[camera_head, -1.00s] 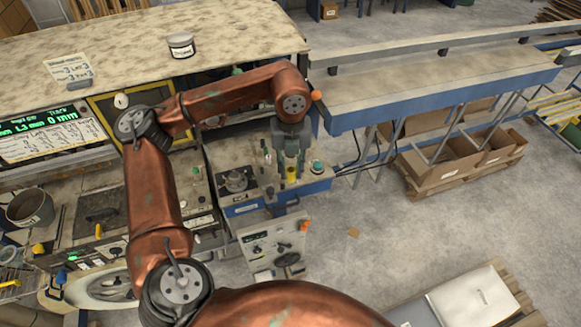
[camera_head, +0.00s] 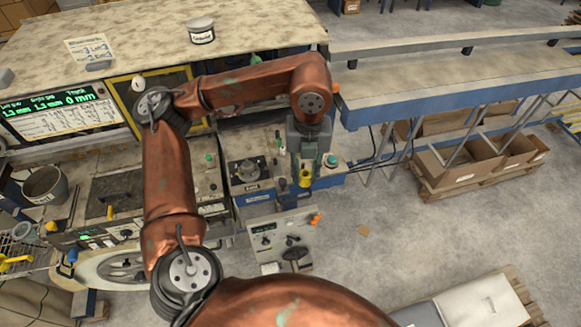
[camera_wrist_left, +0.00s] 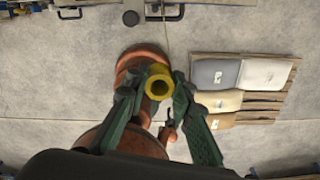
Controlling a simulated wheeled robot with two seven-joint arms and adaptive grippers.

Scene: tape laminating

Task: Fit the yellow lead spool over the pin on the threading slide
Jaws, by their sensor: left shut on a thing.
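The yellow lead spool (camera_head: 305,179) is between the fingers of my left gripper (camera_head: 306,168), in front of the blue-sided bench unit. My right gripper is not in view.
A dark round knob (camera_head: 248,171) and a green button (camera_head: 331,160) are on the bench unit close to the gripper. A panel stand (camera_head: 280,240) is below. A rail table (camera_head: 440,85) stands right. Open floor (camera_head: 400,250) lies at lower right.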

